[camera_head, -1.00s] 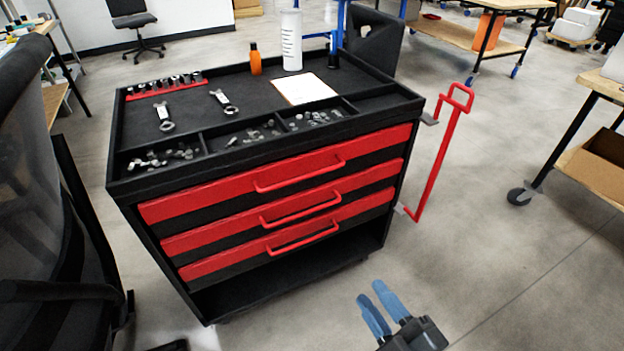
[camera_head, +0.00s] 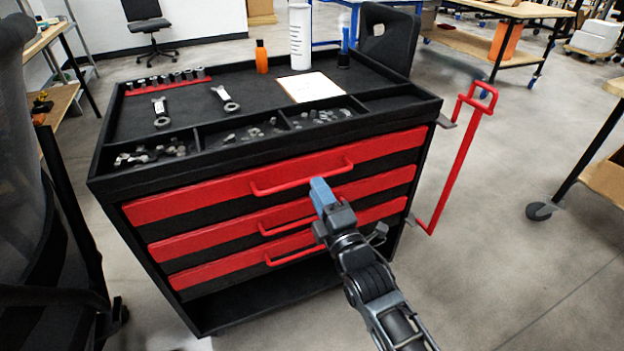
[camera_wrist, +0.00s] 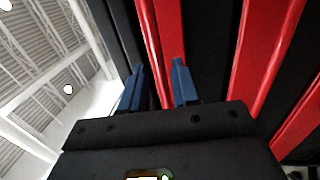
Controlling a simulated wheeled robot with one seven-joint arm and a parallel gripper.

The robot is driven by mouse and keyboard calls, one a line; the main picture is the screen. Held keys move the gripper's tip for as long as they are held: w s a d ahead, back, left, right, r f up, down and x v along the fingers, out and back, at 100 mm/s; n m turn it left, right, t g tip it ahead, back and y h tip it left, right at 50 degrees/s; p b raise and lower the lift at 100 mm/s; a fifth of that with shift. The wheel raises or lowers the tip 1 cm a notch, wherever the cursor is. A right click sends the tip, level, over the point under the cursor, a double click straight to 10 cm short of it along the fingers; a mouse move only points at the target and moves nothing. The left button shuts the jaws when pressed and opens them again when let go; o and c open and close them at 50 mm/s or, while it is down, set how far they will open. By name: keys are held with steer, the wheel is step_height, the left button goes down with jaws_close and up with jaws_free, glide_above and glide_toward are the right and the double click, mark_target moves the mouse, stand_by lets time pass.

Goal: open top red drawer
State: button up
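The black tool cart has three red drawers; the top red drawer (camera_head: 220,192) is shut, with its red bar handle (camera_head: 290,183) across the front. My gripper (camera_head: 321,190) is in front of the cart, its blue fingertips just below the right part of the top handle in the head view. In the wrist view my gripper (camera_wrist: 158,85) has its two blue fingers apart, with red and black drawer fronts beyond. A narrow red strip shows between the fingers; I cannot tell whether it is the handle. Contact with the handle is not clear.
The middle drawer handle (camera_head: 286,222) and bottom drawer handle (camera_head: 296,248) lie close below my gripper. A red push bar (camera_head: 458,155) sticks out at the cart's right. A dark chair (camera_head: 40,190) stands close on the left. The floor at the right front is clear.

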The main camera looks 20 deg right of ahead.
steer(key=shift+w+r, duration=0.2)
steer(key=shift+w, duration=0.9)
steer(key=shift+w+r, duration=0.15)
steer(key=shift+w, duration=0.9)
jaws_close()
